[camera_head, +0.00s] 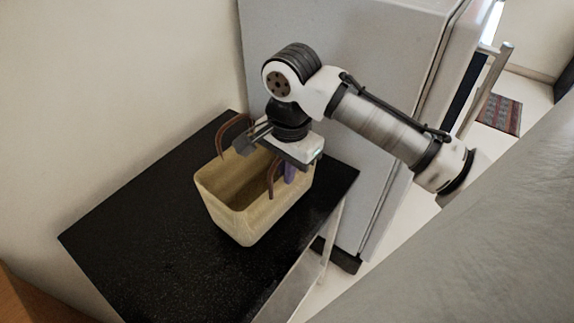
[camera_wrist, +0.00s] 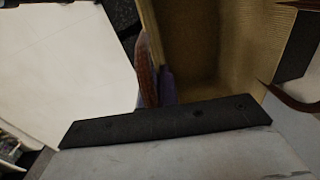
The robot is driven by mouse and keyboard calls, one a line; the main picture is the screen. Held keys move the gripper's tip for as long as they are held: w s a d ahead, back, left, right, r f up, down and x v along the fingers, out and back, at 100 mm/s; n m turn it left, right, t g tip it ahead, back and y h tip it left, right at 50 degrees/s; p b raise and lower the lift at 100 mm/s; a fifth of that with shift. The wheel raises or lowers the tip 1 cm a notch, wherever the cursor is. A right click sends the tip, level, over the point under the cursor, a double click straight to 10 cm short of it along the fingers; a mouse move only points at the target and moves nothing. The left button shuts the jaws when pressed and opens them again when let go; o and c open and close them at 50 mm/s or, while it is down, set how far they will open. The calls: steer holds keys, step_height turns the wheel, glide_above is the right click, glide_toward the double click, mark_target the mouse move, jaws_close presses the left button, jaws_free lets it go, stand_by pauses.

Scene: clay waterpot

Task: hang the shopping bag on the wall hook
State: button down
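The shopping bag (camera_head: 253,215) is a tan, open-topped bag standing upright on a black counter. One brown handle (camera_head: 234,131) arches at its back left and another brown handle (camera_head: 272,178) shows at its right side. My gripper (camera_head: 262,146) is over the bag's back right part, close to the handles. In the wrist view the bag's inside (camera_wrist: 205,45) looks empty, with a handle at either side. A small purple piece shows beside the right handle. My fingertips are not clear, and I cannot tell whether they hold a handle. No wall hook is in view.
The black counter (camera_head: 150,245) has free room left and in front of the bag. A plain wall (camera_head: 110,80) rises behind it. A tall light-grey fridge-like cabinet (camera_head: 345,35) stands close behind my arm. A striped rug (camera_head: 499,114) lies far right.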

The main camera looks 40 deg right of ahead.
steer(key=shift+f, duration=0.45)
steer(key=c, duration=1.7)
jaws_free()
steer(key=shift+r+b, duration=0.2)
steer(key=shift+b, duration=0.3)
steer(key=r, duration=0.9)
steer(key=s+r, duration=0.1)
steer(key=r, duration=0.4)
steer(key=shift+s+d+b, duration=0.1)
steer(key=shift+d+b, duration=0.3)
